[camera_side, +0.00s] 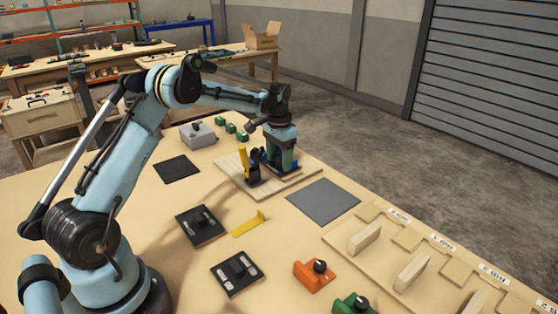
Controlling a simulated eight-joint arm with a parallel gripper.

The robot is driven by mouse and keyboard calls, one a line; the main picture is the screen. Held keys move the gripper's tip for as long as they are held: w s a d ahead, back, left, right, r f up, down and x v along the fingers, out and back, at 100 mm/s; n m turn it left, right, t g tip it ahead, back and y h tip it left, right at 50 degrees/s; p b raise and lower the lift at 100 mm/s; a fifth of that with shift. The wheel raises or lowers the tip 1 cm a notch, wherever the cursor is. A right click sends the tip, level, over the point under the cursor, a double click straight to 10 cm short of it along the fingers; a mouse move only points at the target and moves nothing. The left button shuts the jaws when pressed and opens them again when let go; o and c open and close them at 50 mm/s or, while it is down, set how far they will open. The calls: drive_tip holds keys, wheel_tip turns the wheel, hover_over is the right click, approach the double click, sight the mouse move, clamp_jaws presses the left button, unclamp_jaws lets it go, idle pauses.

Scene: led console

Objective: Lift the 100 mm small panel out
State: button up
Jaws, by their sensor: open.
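My gripper (272,164) points down over a pale wooden board (232,170) in the middle of the table. It is open, with its fingertips small and partly hidden among dark and yellow parts there. A yellow upright piece (244,160) stands on the board just left of my gripper. I cannot tell whether my gripper touches anything. I cannot tell for sure which thing is the 100 mm small panel. Upright light wooden pieces (365,238) stand in a labelled wooden rack (345,250) at the right, apart from my gripper; the labels are too small to read.
A dark grey mat (323,201) lies bare right of the board. Two black plates with handles (200,226) (238,271), a yellow bracket (248,224), an orange block (314,275) and a green block (352,304) lie nearer. A grey box (197,135) and small green blocks (231,128) stand behind.

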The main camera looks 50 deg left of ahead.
sight(279, 160)
drive_tip(key=c, duration=1.2)
drive_tip(key=shift+o, duration=0.2)
drive_tip(key=shift+r, duration=0.2)
drive_tip(key=shift+r, duration=0.6)
wheel_tip(279, 160, up, 3)
drive_tip(key=shift+f, duration=0.15)
drive_tip(key=s+d+r, duration=0.2)
drive_tip(key=d+r, duration=0.8)
drive_tip(key=d, duration=0.1)
drive_tip(key=shift+d+r, duration=0.25)
drive_tip(key=shift+r, duration=0.15)
